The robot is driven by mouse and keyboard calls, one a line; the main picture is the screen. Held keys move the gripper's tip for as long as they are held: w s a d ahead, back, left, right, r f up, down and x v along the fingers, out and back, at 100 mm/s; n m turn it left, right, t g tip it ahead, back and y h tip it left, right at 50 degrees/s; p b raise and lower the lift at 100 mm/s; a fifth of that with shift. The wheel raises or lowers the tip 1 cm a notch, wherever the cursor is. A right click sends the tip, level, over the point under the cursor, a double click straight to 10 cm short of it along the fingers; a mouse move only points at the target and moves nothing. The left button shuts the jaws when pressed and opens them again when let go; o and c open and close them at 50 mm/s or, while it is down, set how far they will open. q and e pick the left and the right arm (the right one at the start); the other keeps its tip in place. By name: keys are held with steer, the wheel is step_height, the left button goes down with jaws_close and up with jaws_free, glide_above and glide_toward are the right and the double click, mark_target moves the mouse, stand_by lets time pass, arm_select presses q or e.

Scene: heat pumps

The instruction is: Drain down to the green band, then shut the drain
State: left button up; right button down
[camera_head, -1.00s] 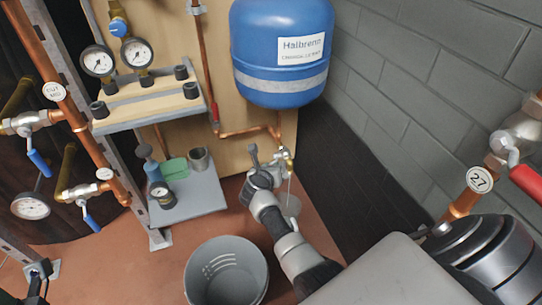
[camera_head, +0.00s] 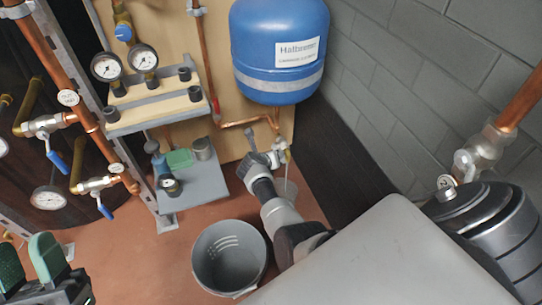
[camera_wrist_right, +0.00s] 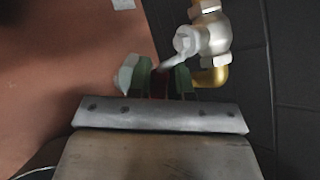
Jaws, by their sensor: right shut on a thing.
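The drain valve (camera_head: 281,146) is at the end of the copper pipe below the blue vessel (camera_head: 281,48). In the right wrist view its metal body (camera_wrist_right: 208,38) and brass elbow stand beyond my fingers. My right gripper (camera_wrist_right: 160,80) is shut on the red drain lever (camera_wrist_right: 160,84). Two gauges, left (camera_head: 107,67) and right (camera_head: 144,57), have dials too small to read; I cannot make out a green band. My left gripper (camera_head: 28,262) is open and empty at lower left.
A grey bucket (camera_head: 229,257) stands on the floor. A low grey shelf (camera_head: 193,190) holds a pump-like tool, a green item and a cup. Pipes with blue-handled valves (camera_head: 56,158) run at left. A block wall (camera_head: 400,90) bounds the right.

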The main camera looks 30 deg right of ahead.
arm_select(q)
steer(key=shift+w+f+g+y, duration=0.35)
steer(key=shift+w+g+y, duration=0.05)
arm_select(e)
steer(key=shift+w+a+r, duration=0.1)
steer(key=shift+w+a, duration=0.05)
steer(key=shift+a, duration=0.05)
steer(key=c, duration=1.1)
jaws_free()
arm_select(q)
steer(key=shift+a, duration=0.1)
